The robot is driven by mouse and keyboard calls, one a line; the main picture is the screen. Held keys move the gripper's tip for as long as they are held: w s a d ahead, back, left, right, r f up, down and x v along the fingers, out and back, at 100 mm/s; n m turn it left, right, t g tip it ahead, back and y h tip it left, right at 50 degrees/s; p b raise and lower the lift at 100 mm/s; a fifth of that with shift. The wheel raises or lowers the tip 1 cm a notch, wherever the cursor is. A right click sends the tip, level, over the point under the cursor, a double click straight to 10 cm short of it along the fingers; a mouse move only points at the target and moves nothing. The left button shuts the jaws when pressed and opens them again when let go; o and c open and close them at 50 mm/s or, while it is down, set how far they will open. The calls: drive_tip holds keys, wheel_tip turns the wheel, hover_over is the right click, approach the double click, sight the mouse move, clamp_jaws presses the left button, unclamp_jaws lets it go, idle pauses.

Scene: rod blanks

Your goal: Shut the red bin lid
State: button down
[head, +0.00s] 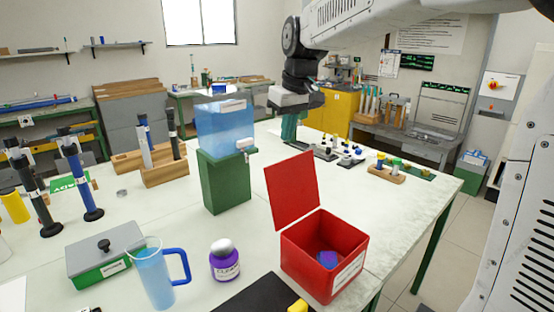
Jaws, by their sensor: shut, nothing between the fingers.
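The red bin (300,262) stands at the front right of the white table, with a white label on its front right side. Its red lid (292,190) stands up, tilted back from the bin's rear left edge, so the bin is open. A small blue-purple item (327,259) lies inside. My gripper (290,138) hangs above the table behind the lid, pointing down and apart from it. It is shut and empty; its fingertips are small in this view.
A blue water tank (222,128) on a green stand (226,182) is left of the lid. A purple-white jar (224,262) and a blue jug (156,277) are left of the bin. A black tray (262,296) lies in front. A wooden block (387,174) with caps sits behind right.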

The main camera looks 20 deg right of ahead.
drive_tip(key=w+a+f, duration=0.1)
drive_tip(key=w, duration=0.7)
drive_tip(key=x, duration=1.1)
drive_tip(key=shift+n, duration=0.4)
drive_tip(key=shift+s+d+r, duration=0.2)
drive_tip(key=shift+s+d, duration=0.05)
drive_tip(key=shift+s, duration=0.45)
drive_tip(key=shift+s+d+r, duration=0.15)
drive_tip(key=shift+s+d, duration=0.1)
drive_tip(key=shift+s, duration=0.4)
drive_tip(key=shift+s+d+r, duration=0.2)
drive_tip(key=shift+s+d, duration=0.05)
drive_tip(key=shift+s, duration=0.45)
